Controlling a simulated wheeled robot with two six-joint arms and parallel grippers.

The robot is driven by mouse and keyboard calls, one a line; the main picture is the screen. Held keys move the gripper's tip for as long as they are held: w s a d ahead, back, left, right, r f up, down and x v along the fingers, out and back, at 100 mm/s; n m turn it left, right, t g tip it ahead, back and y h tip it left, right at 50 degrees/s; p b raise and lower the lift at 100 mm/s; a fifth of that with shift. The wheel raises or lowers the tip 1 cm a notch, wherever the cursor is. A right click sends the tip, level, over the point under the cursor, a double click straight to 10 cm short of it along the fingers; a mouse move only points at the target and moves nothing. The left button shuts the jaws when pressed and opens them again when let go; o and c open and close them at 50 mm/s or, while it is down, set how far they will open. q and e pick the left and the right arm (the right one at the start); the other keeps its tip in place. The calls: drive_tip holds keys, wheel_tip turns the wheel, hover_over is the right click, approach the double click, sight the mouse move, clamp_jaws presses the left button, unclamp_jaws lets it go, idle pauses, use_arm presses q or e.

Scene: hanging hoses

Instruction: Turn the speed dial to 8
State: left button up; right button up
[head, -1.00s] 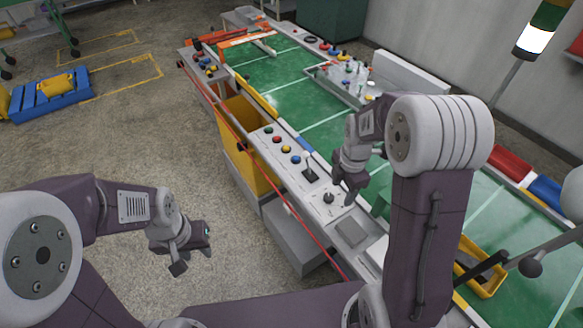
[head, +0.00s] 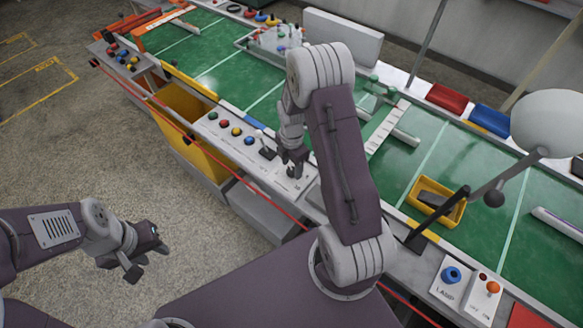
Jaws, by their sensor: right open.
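The speed dial (head: 291,171), a small dark knob, sits on the grey control panel (head: 262,168) along the near edge of the green conveyor table. My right gripper (head: 299,164) points down over the panel, with its fingers open at the dial and partly covering it. I cannot tell whether the fingers touch the knob. The dial's numbers and pointer are too small to read. My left gripper (head: 146,262) hangs over the floor at the left, apart from the panel, with its fingers spread and empty.
Several coloured buttons (head: 236,132) and a black lever switch (head: 267,153) lie left of the dial. A red cord (head: 203,162) runs along the table's front. A yellow bin (head: 184,130) stands below. A lamp control box (head: 451,282) is at right. Floor at left is clear.

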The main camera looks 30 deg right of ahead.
drive_tip(key=shift+s+f, duration=0.1)
drive_tip(key=shift+f, duration=0.6)
clamp_jaws()
drive_tip(key=shift+m, duration=0.3)
